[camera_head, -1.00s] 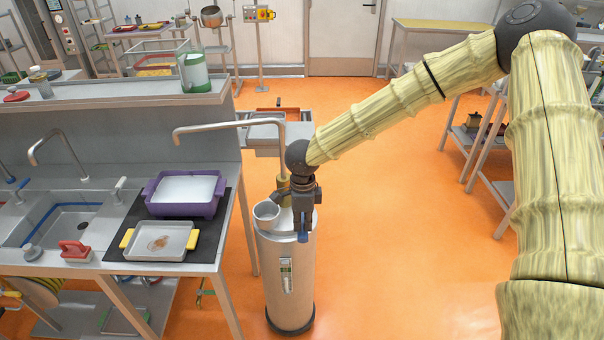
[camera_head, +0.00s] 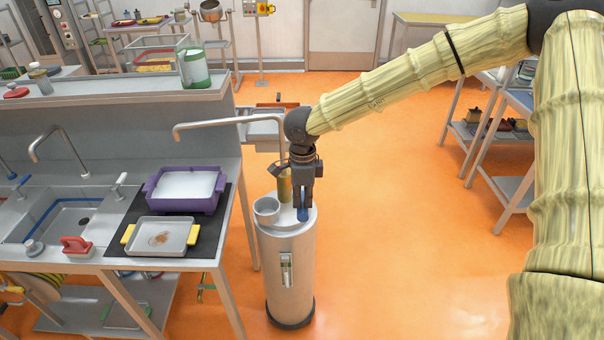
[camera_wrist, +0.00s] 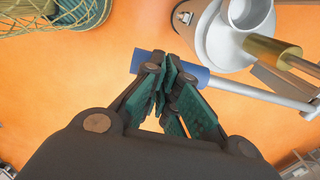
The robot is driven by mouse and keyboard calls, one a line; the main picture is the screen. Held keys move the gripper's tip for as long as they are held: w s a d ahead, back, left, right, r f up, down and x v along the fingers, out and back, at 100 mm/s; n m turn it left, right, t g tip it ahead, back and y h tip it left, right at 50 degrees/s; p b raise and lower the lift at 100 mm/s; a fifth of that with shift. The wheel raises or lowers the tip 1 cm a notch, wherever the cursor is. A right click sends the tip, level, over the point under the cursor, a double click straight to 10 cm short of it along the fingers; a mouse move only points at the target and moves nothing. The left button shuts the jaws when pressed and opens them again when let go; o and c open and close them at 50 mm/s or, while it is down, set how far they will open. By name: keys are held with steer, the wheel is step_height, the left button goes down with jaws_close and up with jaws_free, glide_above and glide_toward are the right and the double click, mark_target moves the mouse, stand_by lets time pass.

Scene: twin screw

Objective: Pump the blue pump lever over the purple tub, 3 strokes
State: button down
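The purple tub (camera_head: 184,203) holds something white and stands on a dark mat on the left counter. A bent metal spout (camera_head: 225,123) runs from the pump and ends in the picture above the tub. The pump is a grey upright cylinder (camera_head: 288,270) on the floor, with a brass column (camera_head: 284,187) on top. The blue lever handle (camera_head: 303,214) shows just below my gripper (camera_head: 303,204), which points down. In the wrist view the blue handle (camera_wrist: 190,72) lies crosswise beyond my nearly touching fingertips (camera_wrist: 170,72), which partly hide it. Contact cannot be told clearly.
A white tray with yellow handles (camera_head: 160,238) lies in front of the tub. A sink (camera_head: 62,222) and a red-handled tool (camera_head: 75,245) are further left. A round metal cup (camera_head: 267,209) sits on the pump top. Open orange floor (camera_head: 400,230) lies right of the pump.

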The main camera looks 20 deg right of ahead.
steer(key=shift+r, duration=2.3)
step_height(320, 180, down, 16)
steer(key=b, duration=0.3)
stand_by(1.3)
steer(key=shift+s+r, duration=0.1)
steer(key=shift+r, duration=0.1)
step_height(320, 180, up, 5)
steer(key=p, duration=0.3)
steer(key=shift+r, duration=5.35)
steer(key=shift+r, duration=0.1)
